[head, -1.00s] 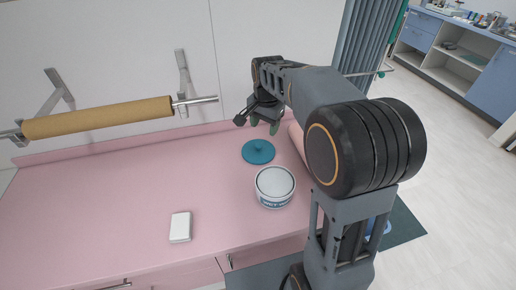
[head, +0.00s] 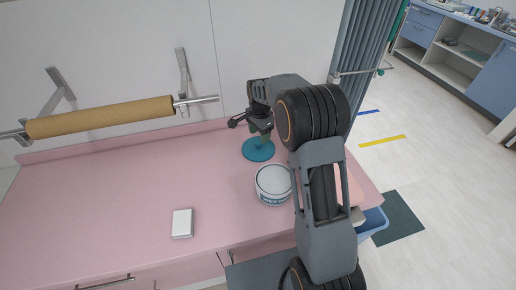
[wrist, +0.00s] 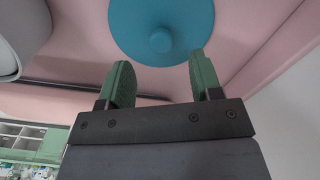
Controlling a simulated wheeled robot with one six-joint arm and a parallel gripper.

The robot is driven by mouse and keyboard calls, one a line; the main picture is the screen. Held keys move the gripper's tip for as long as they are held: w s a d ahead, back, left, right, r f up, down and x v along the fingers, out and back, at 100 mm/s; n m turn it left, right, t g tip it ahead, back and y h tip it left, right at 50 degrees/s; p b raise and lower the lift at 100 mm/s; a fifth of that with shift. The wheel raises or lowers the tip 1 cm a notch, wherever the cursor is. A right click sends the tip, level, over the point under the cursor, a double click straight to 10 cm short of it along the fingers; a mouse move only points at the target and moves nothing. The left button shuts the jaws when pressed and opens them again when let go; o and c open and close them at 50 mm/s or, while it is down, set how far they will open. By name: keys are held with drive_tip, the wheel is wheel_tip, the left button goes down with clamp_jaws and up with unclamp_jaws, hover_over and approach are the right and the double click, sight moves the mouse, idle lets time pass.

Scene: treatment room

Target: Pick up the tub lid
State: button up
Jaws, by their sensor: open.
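The tub lid (head: 257,151) is a round teal disc lying flat on the pink counter, behind the white tub. In the wrist view the lid (wrist: 150,15) fills the top of the picture, with a small round knob (wrist: 160,40) at its middle. My gripper (head: 264,139) is over the lid in the head view and partly hides its far side. In the wrist view my gripper (wrist: 158,72) is open and empty, its two green fingers apart. The knob lies beyond the fingertips, roughly in line with the gap between them. The fingers do not visibly touch the lid.
The white tub (head: 273,184) stands on the counter (head: 110,200) in front of the lid. A small white box (head: 182,223) lies to the left. A brown paper roll (head: 100,117) is on the wall behind. The counter's left side is clear.

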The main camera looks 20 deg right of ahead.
sight(258, 146)
drive_tip(key=shift+a+f+p, duration=0.15)
drive_tip(key=shift+f+p, duration=0.5)
drive_tip(key=shift+f, duration=2.05)
drive_tip(key=c, duration=1)
drive_tip(key=shift+r, duration=0.1)
